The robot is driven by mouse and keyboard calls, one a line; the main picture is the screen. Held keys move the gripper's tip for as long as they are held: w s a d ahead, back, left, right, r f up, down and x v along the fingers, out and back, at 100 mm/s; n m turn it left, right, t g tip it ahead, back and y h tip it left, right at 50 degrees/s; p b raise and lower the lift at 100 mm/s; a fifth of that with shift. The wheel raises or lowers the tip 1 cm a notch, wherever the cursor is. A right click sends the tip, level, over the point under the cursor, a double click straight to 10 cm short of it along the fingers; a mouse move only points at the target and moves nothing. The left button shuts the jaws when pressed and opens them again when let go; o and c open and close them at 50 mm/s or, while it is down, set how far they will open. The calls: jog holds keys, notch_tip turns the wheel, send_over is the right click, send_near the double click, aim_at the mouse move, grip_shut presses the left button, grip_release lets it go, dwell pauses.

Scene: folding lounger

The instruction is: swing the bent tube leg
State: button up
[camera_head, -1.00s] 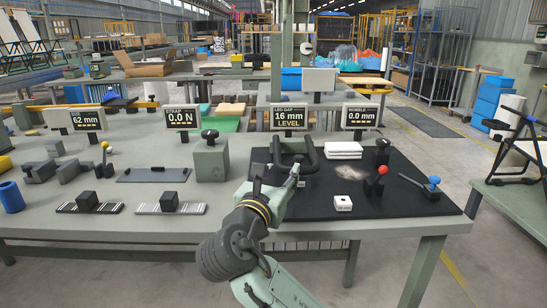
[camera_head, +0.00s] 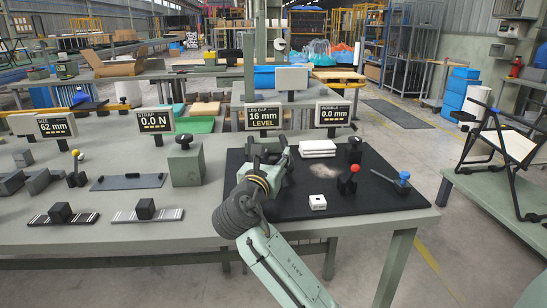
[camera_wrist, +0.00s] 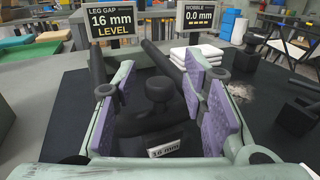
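The bent tube leg (camera_wrist: 164,62) is a dark tube at the back of the black mat. In the wrist view its dark lengths show beyond and between my fingers; in the head view my arm hides most of it. My gripper (camera_wrist: 160,108) is open, with purple pads on both fingers. It also shows in the head view (camera_head: 270,158), over the mat by the tube. I cannot tell whether the pads touch anything.
The leg gap display (camera_head: 263,117) reads 16 mm LEVEL and the wobble display (camera_head: 332,115) reads 0.0 mm. White stacked pads (camera_head: 317,148), a red-knobbed piece (camera_head: 348,180), a blue-knobbed piece (camera_head: 402,183) and a small white block (camera_head: 318,202) lie on the mat (camera_head: 290,208).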

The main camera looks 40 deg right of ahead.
jog(key=shift+c, duration=0.3)
grip_shut()
dwell(0.6)
